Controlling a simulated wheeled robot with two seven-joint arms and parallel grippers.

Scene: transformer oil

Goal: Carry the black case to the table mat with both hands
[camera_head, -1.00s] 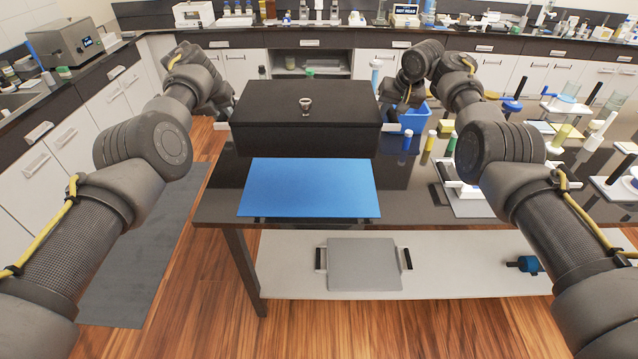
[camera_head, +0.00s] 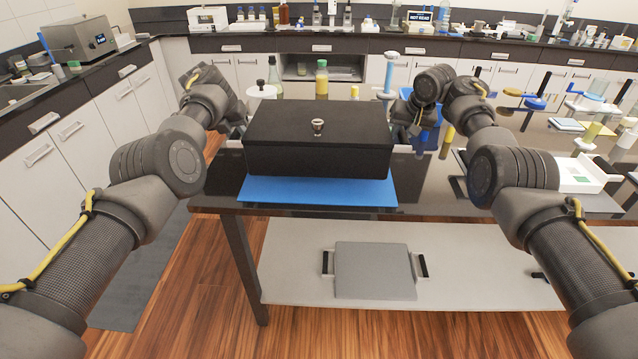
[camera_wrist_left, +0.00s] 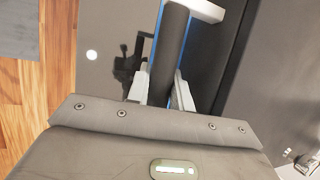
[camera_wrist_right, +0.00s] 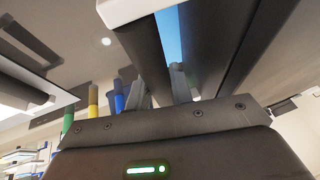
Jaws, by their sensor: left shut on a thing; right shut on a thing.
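The black case (camera_head: 318,155), with a small knob on its lid, is level over the blue table mat (camera_head: 300,194). The mat's front strip shows below it; I cannot tell whether the case touches the mat. My left gripper (camera_wrist_left: 162,88) is shut on the dark bar handle (camera_wrist_left: 172,50) at the case's left end. My right gripper (camera_wrist_right: 160,90) is shut on the handle (camera_wrist_right: 142,50) at the right end. In the head view the right gripper (camera_head: 410,143) shows beside the case; the left fingers are largely hidden.
The dark table (camera_head: 450,190) carries several bottles behind the case and a white tray (camera_head: 580,178) at right. A yellow-capped vial (camera_head: 447,140) stands near my right gripper. A grey panel (camera_head: 375,270) with handles lies on the lower shelf.

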